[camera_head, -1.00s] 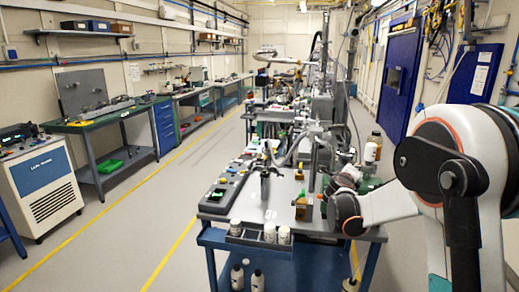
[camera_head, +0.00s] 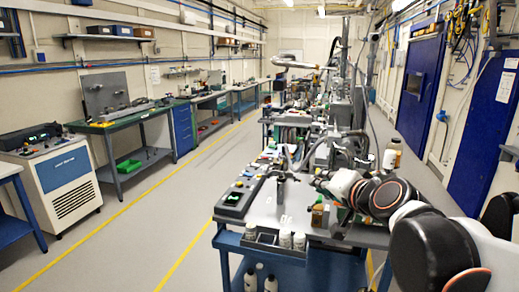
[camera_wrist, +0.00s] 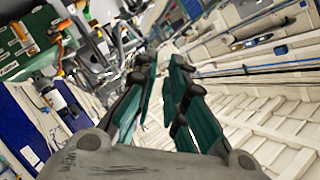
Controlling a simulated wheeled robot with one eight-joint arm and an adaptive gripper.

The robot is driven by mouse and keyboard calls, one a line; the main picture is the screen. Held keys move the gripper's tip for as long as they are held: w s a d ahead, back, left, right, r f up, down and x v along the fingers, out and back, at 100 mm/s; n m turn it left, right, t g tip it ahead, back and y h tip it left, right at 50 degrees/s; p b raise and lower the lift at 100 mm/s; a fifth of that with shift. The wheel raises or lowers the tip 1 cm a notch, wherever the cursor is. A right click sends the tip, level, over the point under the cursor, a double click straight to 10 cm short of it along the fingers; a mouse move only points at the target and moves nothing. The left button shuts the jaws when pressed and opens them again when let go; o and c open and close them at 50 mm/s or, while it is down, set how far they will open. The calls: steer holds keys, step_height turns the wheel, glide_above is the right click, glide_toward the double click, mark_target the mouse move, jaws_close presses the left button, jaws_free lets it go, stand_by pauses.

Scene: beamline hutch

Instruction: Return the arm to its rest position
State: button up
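My arm (camera_head: 430,245) reaches in from the lower right over the workbench (camera_head: 300,262), its far links bent low over the bench's right side. My gripper (camera_wrist: 162,62) shows in the wrist view as two teal and black fingers, with a clear gap between them and nothing held. In the head view I cannot clearly make out the fingers among the equipment.
Small white bottles (camera_head: 284,239) stand at the bench's front edge, with a brown bottle (camera_head: 320,215) near my arm. A white-lidded bottle (camera_head: 391,155) stands behind my arm. Blue doors (camera_head: 420,85) are at right. The aisle (camera_head: 170,215) at left is clear.

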steer(key=s+d+f+n+g+h, duration=0.1)
steer(key=s+d+f+n+g, duration=0.1)
steer(key=s+f, duration=0.5)
steer(key=s+d+f+n+g+h, duration=0.2)
steer(key=s+f, duration=0.6)
steer(key=s, duration=0.8)
steer(key=n+g, duration=0.2)
steer(key=shift+d+n+g, duration=0.2)
steer(key=shift+n+g, duration=0.1)
steer(key=shift+g, duration=0.1)
steer(key=shift+r, duration=0.1)
